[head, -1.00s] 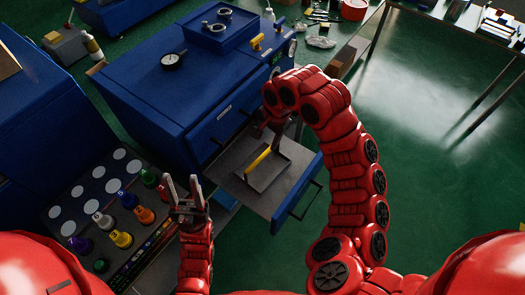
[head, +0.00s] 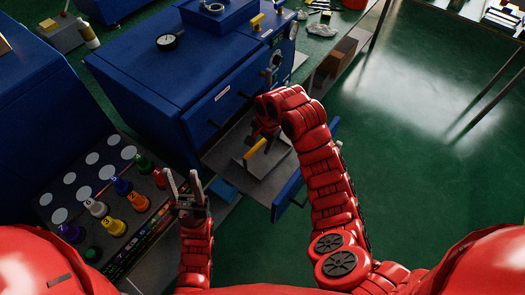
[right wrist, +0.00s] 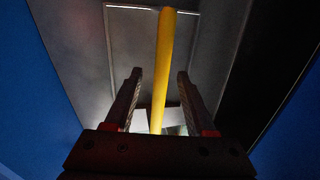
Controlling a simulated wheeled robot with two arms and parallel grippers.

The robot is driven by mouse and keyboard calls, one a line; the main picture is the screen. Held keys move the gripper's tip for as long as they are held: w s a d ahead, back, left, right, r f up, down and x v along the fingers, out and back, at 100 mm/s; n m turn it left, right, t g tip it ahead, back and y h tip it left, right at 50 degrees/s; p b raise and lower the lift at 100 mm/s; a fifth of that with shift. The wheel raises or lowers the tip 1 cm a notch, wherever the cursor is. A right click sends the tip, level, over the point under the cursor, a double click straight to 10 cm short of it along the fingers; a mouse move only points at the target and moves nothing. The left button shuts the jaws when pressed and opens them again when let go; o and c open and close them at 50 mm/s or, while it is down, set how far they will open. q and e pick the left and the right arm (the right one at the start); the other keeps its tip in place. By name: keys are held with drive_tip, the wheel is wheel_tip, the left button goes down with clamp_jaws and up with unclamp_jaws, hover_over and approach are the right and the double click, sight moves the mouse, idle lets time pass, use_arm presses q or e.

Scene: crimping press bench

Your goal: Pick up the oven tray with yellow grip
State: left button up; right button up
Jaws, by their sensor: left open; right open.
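The oven tray (head: 272,166) is a grey shallow tray with a yellow grip (head: 255,149), lying in the pulled-out blue drawer. My right gripper (head: 264,136) is over the tray beside the grip, partly hidden by my red arm. In the right wrist view the tray (right wrist: 202,60) lies beyond the open fingers (right wrist: 159,75). The yellow grip (right wrist: 165,50) runs lengthwise in the gap between them, and neither finger visibly closes on it. My left gripper (head: 182,176) is open and empty, pointing up beside the coloured bottles.
The blue oven cabinet (head: 165,75) stands behind the drawer (head: 222,170), with a gauge (head: 170,41) on top. Green floor (head: 420,190) is open at right.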

sight(260, 154)
drive_tip(key=shift+w+f+p, duration=0.15)
drive_tip(key=shift+f+p, duration=0.2)
drive_tip(key=shift+w+a+f+p, duration=0.15)
drive_tip(key=shift+f+p, duration=0.15)
drive_tip(key=shift+f, duration=1.05)
clamp_jaws()
